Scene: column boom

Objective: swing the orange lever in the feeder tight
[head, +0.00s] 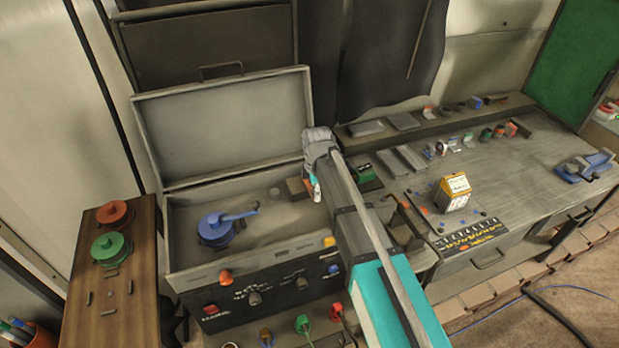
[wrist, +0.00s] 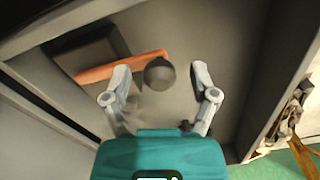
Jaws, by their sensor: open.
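The orange lever (wrist: 125,66) lies slanted across the upper left of the wrist view, between a dark block and a dark round knob (wrist: 160,73). Its right end reaches close to the knob; I cannot tell whether they are joined. My gripper (wrist: 160,69) is open, one finger each side of the knob, with the left fingertip close to the lever's lower edge. Contact cannot be told. In the head view my gripper reaches down into the right part of the open grey case (head: 190,284); my arm largely hides the lever there.
A blue round fitting with a handle (head: 215,229) sits in the case's left part. The raised lid (head: 225,125) stands behind. Case walls (wrist: 278,100) flank the gripper. A workbench with a small orange-and-white box (head: 453,193) is at right; a wooden stand (head: 112,270) is at left.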

